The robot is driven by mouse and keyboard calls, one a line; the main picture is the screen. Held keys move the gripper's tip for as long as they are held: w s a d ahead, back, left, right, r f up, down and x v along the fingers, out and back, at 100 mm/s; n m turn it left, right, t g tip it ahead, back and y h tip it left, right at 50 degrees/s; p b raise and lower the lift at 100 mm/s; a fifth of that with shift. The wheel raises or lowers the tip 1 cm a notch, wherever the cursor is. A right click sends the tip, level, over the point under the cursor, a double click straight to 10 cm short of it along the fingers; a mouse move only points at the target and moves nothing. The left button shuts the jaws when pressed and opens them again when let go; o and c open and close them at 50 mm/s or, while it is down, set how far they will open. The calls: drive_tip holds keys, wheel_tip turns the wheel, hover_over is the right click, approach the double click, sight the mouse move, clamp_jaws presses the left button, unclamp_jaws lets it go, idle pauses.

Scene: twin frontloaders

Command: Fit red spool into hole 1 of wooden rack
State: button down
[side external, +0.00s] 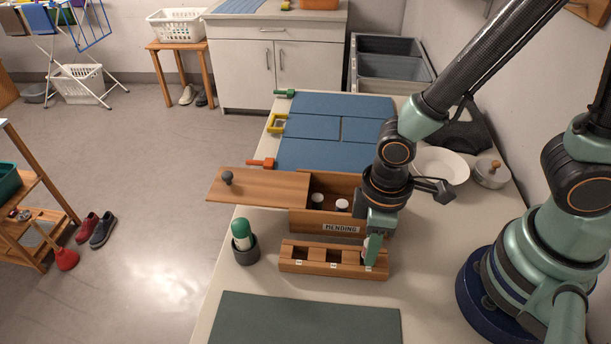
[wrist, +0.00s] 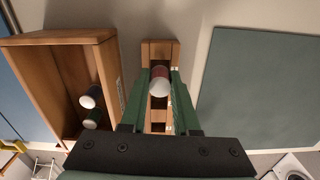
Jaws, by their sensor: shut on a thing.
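The wooden rack (side external: 315,270) lies on the table with several square holes in a row and small labels I cannot read. My gripper (side external: 371,255) points down at the rack's right-end hole in the side view. In the wrist view my gripper (wrist: 160,76) is shut on the red spool (wrist: 160,84), which has a white top and a red body between the green fingers. The spool is over or in the hole at the rack's far end in that view. How deep it sits is hidden by the fingers and its own top.
The wooden MENDING box (side external: 343,228) stands behind the rack, its lid (side external: 262,187) slid left. Two white-topped spools (side external: 342,205) stand inside. A dark cup (side external: 245,252) with a green-capped item is left of the rack. A green mat (side external: 310,320) lies in front.

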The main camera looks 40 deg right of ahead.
drive_tip(key=shift+f, duration=0.7)
drive_tip(key=c, duration=0.6)
unclamp_jaws()
drive_tip(key=shift+r, duration=0.15)
wheel_tip(320, 180, up, 12)
drive_tip(key=shift+f, duration=0.1)
drive_tip(key=shift+w, duration=0.1)
